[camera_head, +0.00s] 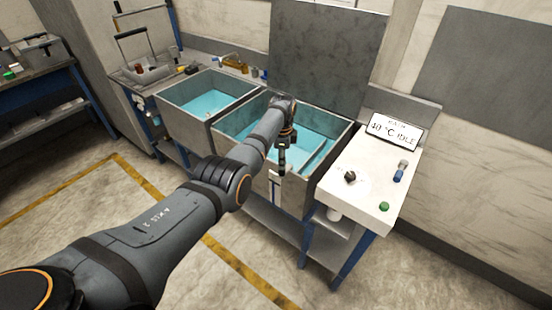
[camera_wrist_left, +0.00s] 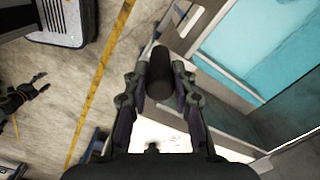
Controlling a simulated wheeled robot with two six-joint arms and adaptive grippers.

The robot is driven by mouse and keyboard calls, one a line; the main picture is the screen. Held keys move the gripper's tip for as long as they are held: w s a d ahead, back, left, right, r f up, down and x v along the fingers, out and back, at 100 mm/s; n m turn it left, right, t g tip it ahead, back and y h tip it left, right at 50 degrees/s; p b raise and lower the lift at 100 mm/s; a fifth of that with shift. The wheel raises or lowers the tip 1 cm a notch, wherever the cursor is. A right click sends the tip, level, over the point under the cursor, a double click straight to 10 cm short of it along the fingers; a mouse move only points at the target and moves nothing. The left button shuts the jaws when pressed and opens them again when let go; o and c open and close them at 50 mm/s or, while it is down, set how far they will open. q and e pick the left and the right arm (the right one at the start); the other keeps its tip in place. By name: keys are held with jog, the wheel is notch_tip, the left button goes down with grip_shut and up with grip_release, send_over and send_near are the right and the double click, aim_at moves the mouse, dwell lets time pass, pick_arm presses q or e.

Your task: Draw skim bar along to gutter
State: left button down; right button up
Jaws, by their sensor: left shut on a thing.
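My left gripper (camera_head: 283,160) is over the front wall of the right-hand tank (camera_head: 345,150), pointing down. In the left wrist view, my left gripper (camera_wrist_left: 160,85) is shut on a dark round handle (camera_wrist_left: 160,72), which I take to be the skim bar's. The rest of the bar cannot be told clearly from the tank's grey edges. Blue water (camera_head: 312,122) fills the tank. A narrow strip along the tank's right side (camera_head: 320,155) may be the gutter. My right gripper (camera_wrist_left: 38,86) shows small at the left of the wrist view, its fingers spread and empty.
A second tank of blue water (camera_head: 212,103) stands to the left. A grey panel (camera_head: 325,50) rises behind.

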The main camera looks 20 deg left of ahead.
pick_arm(q)
jog(key=shift+s+d, duration=0.15)
jog(key=shift+d, duration=0.3)
jog(key=shift+s+d, duration=0.1)
jog(key=shift+d, duration=0.15)
pick_arm(e)
jog(key=shift+s+d, duration=0.15)
jog(key=shift+s, duration=0.05)
jog(key=shift+d, duration=0.1)
pick_arm(q)
jog(key=c, duration=1.3)
grip_release()
jog(key=shift+o, duration=1.1)
pick_arm(e)
jog(key=shift+d, duration=0.15)
pick_arm(q)
notch_tip(320, 180, up, 12)
